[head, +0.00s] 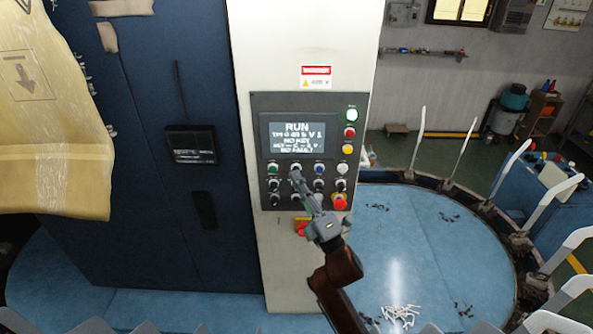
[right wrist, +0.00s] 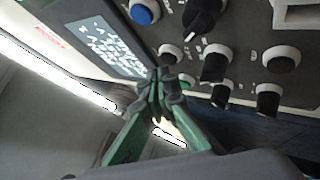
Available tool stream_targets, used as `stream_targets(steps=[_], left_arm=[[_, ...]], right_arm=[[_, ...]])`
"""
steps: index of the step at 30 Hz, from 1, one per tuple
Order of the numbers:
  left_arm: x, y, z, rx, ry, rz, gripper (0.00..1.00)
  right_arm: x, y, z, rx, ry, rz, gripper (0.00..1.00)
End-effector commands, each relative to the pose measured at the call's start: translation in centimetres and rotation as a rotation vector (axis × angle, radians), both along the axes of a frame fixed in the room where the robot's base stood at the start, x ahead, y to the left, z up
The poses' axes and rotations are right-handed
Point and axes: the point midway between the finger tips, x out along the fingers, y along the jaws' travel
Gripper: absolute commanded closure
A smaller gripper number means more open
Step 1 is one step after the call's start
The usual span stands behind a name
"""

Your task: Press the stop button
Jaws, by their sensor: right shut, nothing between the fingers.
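The control panel (head: 306,150) is on a white cabinet column, with a lit screen (head: 297,136) reading RUN. Below the screen are a green button (head: 272,168), a black button with a pale ring (head: 296,167), a blue button (head: 319,168) and a white button (head: 342,169). I cannot read which is labelled stop. My right gripper (head: 297,178) is shut and empty, its tips just below the black button in the head view. In the right wrist view its tips (right wrist: 165,80) are close to a black button (right wrist: 170,54); contact cannot be told. My left gripper is out of view.
A red mushroom button (head: 340,202) on yellow sits low on the panel. A red button (head: 350,132) and a yellow one (head: 348,150) are beside the screen. Black knobs crowd the lower rows. A blue round table (head: 440,235) spreads to the right.

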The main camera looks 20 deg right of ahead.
Motion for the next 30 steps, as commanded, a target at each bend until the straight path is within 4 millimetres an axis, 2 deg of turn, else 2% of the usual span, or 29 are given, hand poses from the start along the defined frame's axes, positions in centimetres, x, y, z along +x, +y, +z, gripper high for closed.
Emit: stream_targets(steps=[30], left_arm=[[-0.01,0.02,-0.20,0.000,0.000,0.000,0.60]], right_arm=[[0.91,-0.25,-0.02,0.000,0.000,0.000,1.00]])
